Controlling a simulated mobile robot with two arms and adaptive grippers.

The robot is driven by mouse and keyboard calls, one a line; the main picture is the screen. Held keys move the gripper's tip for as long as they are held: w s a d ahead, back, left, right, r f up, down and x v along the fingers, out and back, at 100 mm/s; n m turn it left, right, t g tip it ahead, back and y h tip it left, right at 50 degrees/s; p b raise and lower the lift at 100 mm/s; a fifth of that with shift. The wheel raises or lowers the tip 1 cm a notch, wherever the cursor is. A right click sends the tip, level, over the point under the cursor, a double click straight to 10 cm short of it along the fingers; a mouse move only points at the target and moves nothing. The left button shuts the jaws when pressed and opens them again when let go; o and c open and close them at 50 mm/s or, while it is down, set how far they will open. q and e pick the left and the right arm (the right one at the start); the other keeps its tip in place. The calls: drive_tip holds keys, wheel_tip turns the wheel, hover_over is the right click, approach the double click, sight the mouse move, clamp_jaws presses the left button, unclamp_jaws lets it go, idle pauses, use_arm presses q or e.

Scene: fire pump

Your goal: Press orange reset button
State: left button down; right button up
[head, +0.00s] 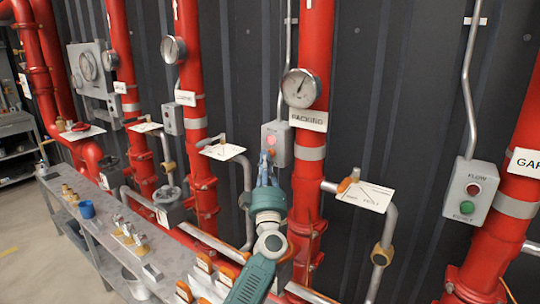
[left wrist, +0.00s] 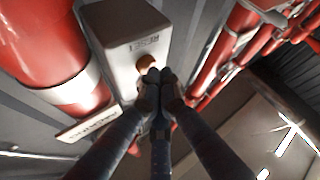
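The orange reset button (left wrist: 146,63) sits on a grey box (left wrist: 125,35) marked RESET in the left wrist view. In the head view a grey box (head: 285,150) with a lit pinkish-red light (head: 271,140) is fixed left of a red pipe. My left gripper (head: 266,160) is in front of the lower part of this box and hides it. In the left wrist view the gripper's fingertips (left wrist: 153,76) are together, with nothing seen between them. They overlap the button's edge; I cannot tell whether they touch it. My right gripper is not in view.
Red pipes (head: 310,195) with gauges (head: 301,88) line the dark wall. A white card (head: 366,196) with an orange-handled valve is right of the gripper. Another box (head: 470,192) marked FLOW is farther right. A grey bench (head: 110,250) with small fittings stands at the left.

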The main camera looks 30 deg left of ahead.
use_arm(q)
drive_tip(key=shift+w, duration=0.35)
drive_tip(key=shift+s+r, duration=0.1)
idle(0.5)
drive_tip(key=shift+s+p, duration=0.7)
drive_tip(key=shift+s, duration=0.15)
drive_tip(key=s+p, duration=0.2)
drive_tip(key=s, duration=0.1)
drive_tip(key=s+p, duration=0.1)
drive_tip(key=s, duration=0.1)
drive_tip(key=shift+a, duration=0.25)
